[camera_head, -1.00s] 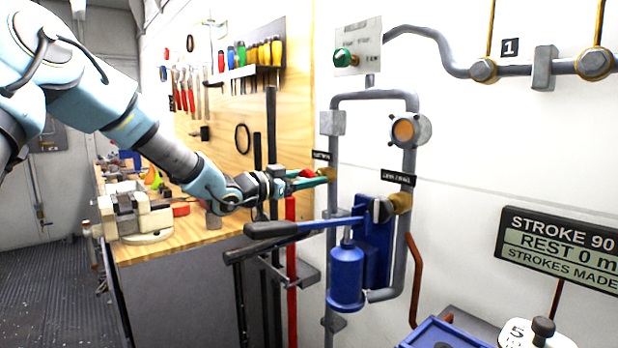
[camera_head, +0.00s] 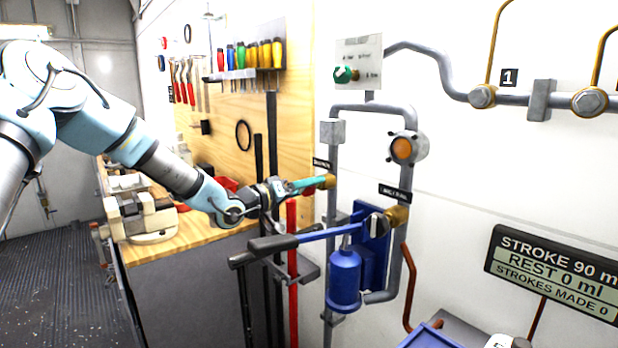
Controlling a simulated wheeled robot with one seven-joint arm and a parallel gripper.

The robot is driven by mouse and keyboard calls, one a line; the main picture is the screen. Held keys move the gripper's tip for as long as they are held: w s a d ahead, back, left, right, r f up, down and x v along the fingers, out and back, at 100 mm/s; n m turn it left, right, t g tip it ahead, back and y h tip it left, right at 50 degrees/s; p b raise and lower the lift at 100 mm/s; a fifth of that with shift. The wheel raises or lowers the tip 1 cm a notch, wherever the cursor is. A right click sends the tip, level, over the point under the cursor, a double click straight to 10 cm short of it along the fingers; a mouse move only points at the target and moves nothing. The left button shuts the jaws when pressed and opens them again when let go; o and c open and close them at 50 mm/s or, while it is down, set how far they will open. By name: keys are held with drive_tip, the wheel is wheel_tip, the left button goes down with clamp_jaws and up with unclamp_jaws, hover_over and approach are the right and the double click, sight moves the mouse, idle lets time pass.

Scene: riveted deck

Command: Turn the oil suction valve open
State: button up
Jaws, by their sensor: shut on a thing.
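The oil suction valve has a brass body (camera_head: 329,181) on the left grey pipe, below a small dark label (camera_head: 321,163) too blurred to read surely. Its red handle (camera_head: 310,191) shows only in part, beside and below the teal fingers. My gripper (camera_head: 312,183) reaches in from the left and is shut on this handle. The fingers are seen almost edge-on, one largely hiding the other. The handle's exact angle is hard to tell.
A blue hand pump (camera_head: 344,275) with a long black-gripped lever (camera_head: 272,244) stands just below my gripper. A second brass valve (camera_head: 397,216) is on the right pipe. A workbench with a vise (camera_head: 150,215) is at left. A red upright bar (camera_head: 291,240) stands under my gripper.

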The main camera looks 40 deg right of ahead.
drive_tip(key=n+p, duration=0.2)
drive_tip(key=n, duration=0.2)
drive_tip(key=shift+w+n, duration=0.1)
drive_tip(key=shift+n, duration=0.2)
drive_tip(key=shift+f+n+p, duration=0.1)
drive_tip(key=shift+n+p, duration=0.7)
drive_tip(key=shift+n, duration=0.7)
drive_tip(key=o, duration=1.4)
drive_tip(key=shift+a, duration=0.1)
drive_tip(key=a+b, duration=0.1)
drive_tip(key=a, duration=0.2)
drive_tip(key=a+b, duration=0.1)
drive_tip(key=a, duration=0.3)
drive_tip(key=a+b, duration=0.1)
drive_tip(key=a, duration=0.2)
drive_tip(key=shift+w+a, duration=0.25)
drive_tip(key=shift+a, duration=0.05)
